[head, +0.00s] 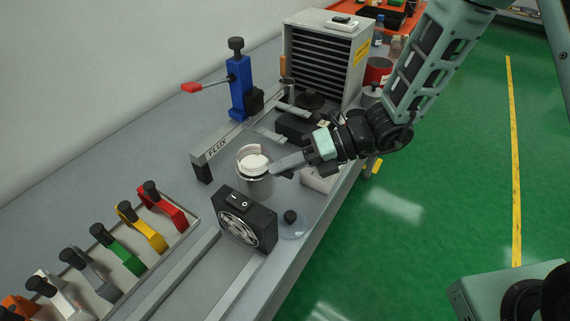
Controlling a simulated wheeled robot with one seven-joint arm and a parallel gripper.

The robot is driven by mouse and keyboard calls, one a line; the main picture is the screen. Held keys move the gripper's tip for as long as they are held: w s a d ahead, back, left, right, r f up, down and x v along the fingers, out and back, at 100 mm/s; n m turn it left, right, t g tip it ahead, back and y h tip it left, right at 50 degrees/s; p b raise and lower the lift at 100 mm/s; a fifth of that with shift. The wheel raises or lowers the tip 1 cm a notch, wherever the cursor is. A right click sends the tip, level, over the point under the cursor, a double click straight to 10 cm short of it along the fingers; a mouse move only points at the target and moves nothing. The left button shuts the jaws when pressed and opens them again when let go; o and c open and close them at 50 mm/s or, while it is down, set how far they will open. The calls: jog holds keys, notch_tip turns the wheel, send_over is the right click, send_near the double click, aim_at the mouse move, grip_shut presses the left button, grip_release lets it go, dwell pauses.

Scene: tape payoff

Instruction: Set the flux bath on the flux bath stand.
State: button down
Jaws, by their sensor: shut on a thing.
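The flux bath looks to be the grey metal cup (256,185) with a white inside, upright near the middle of the head view. My gripper (274,171) reaches in from the right and is shut on the cup's right side near its rim. The far finger is partly hidden by the cup. A grey bar marked FLUX (220,146) lies just behind and left of the cup and seems to be part of the flux bath stand. I cannot tell whether the cup's bottom touches anything.
A black fan box (246,218) stands just in front of the cup, with a knobbed clear lid (292,224) beside it. A blue clamp post (240,88) with a red lever stands behind. A rack of coloured handles (125,257) is at left. A slatted cabinet (320,58) stands at the back.

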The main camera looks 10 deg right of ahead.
jog(key=shift+f, duration=0.35)
dwell(0.7)
jog(key=c, duration=0.8)
grip_release()
jog(key=shift+r, duration=0.1)
notch_tip(320, 180, up, 7)
jog(key=p, duration=0.6)
jog(key=shift+p, duration=0.4)
